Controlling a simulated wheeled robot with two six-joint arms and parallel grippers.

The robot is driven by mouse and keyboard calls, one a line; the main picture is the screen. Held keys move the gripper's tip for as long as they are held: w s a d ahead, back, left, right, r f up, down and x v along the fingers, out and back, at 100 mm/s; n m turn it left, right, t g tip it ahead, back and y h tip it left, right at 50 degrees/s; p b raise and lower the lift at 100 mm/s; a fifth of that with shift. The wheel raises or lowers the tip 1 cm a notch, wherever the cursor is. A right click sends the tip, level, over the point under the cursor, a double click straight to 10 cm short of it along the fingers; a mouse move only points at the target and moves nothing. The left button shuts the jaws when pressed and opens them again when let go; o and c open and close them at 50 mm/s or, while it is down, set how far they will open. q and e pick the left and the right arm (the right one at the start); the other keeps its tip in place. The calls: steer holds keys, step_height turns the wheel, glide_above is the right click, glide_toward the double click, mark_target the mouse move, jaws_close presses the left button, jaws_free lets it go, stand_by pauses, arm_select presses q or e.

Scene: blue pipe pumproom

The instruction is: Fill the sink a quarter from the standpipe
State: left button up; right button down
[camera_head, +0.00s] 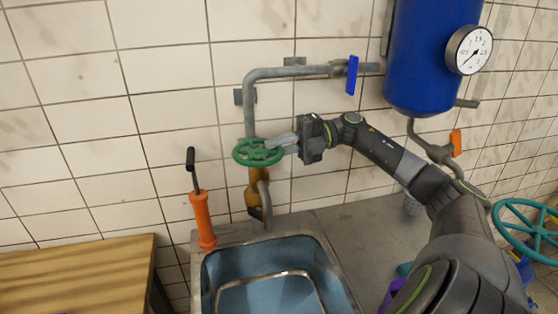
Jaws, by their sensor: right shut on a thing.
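The standpipe (251,118) is a grey pipe that comes down the tiled wall to a brass-coloured tap body (253,194) with a green handwheel (246,157) on top. My right gripper (282,143) is shut on the right side of the green handwheel's rim. The tap's outlet hangs over the back of the sink (226,262), a blue-lined basin set in a grey counter. A pale outline shows inside the basin; I cannot tell whether it is a water edge. No clear stream shows under the outlet. My left gripper is not in view.
An orange hand pump (202,214) stands left of the sink, near a wooden table (80,270). A blue valve lever (352,75), blue tank (425,55) and gauge (469,50) are above right. A teal wheel (520,232) is at far right.

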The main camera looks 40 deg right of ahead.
steer(key=shift+w, duration=0.1)
stand_by(0.4)
steer(key=c, duration=1.5)
jaws_free()
steer(key=m+t+h+p, duration=0.1)
steer(key=p, duration=0.3)
steer(key=s+m+t+h+p, duration=0.1)
steer(key=t+p, duration=0.1)
steer(key=p, duration=0.3)
steer(key=m+t+h+p, duration=0.1)
steer(key=m+t+p, duration=0.1)
steer(key=p, duration=0.2)
steer(key=shift+s+a+r, duration=0.3)
steer(key=shift+s+a, duration=0.1)
steer(key=b+v, duration=0.1)
steer(key=v, duration=1.1)
steer(key=shift+f, duration=0.25)
